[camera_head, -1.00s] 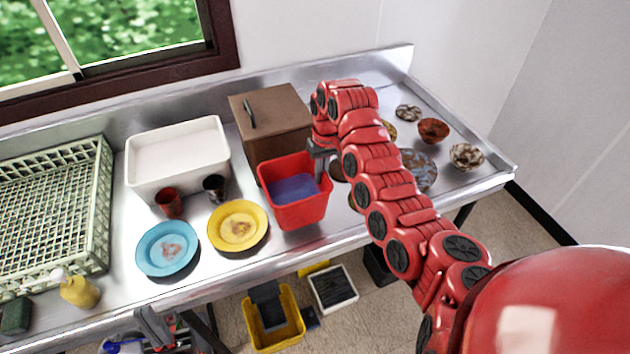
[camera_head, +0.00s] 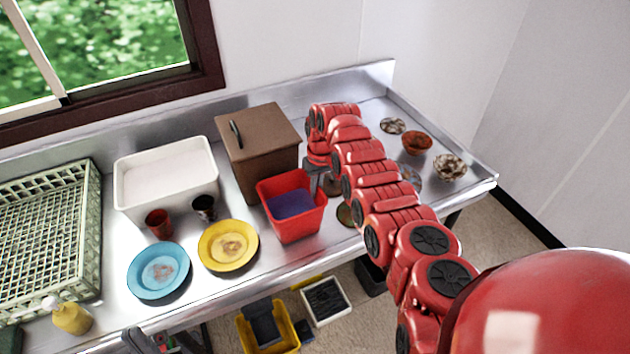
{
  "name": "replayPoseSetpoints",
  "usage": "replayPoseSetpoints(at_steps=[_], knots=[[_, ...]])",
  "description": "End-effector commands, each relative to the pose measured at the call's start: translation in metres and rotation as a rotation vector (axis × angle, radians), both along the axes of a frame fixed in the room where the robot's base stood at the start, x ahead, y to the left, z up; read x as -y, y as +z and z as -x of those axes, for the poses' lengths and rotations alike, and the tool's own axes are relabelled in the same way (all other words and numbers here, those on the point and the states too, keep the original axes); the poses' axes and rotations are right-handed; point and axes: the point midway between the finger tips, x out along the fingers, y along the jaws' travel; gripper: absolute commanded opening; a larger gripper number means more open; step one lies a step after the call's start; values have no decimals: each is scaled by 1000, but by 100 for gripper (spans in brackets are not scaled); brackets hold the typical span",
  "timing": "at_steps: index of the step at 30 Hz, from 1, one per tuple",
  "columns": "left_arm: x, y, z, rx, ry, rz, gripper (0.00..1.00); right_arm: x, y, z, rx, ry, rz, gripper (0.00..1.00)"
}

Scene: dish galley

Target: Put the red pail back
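The red pail (camera_head: 297,222), a squarish open bucket with something blue-violet inside, is at the counter's front part, in front of the brown box. It looks upright; I cannot tell whether its bottom touches the counter. My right gripper (camera_head: 318,179) is at the pail's right rear rim, shut on it as far as I can see; its fingertips are partly hidden by the pail and my arm. My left gripper (camera_head: 146,342) shows only in part at the bottom edge, below the counter's front edge, away from the pail; its fingers are unclear.
The brown box (camera_head: 262,136) stands behind the pail. Left are a yellow plate (camera_head: 228,261), blue plate (camera_head: 158,290), two cups, a white tub (camera_head: 168,205) and a green rack (camera_head: 93,235). Dirty dishes lie right, beyond my arm. A yellow bin (camera_head: 287,337) is below.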

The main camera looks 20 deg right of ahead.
Motion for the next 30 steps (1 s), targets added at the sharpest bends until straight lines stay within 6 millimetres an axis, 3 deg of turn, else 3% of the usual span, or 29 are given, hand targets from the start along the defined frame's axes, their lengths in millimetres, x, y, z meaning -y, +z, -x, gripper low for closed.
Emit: replayPoseSetpoints(at_steps=[12, 17, 30], knots=[[0, 1, 0, 0, 0, 0, 0, 0, -5, -2, 7, -1, 0, 0], [0, 1, 0, 0, 0, 0, 0, 0, -5, -1, 5, 0, 1, 32], [0, -2, 0, 0, 0, 0, 0, 1, 1, -1, 5, 0, 1, 34]])
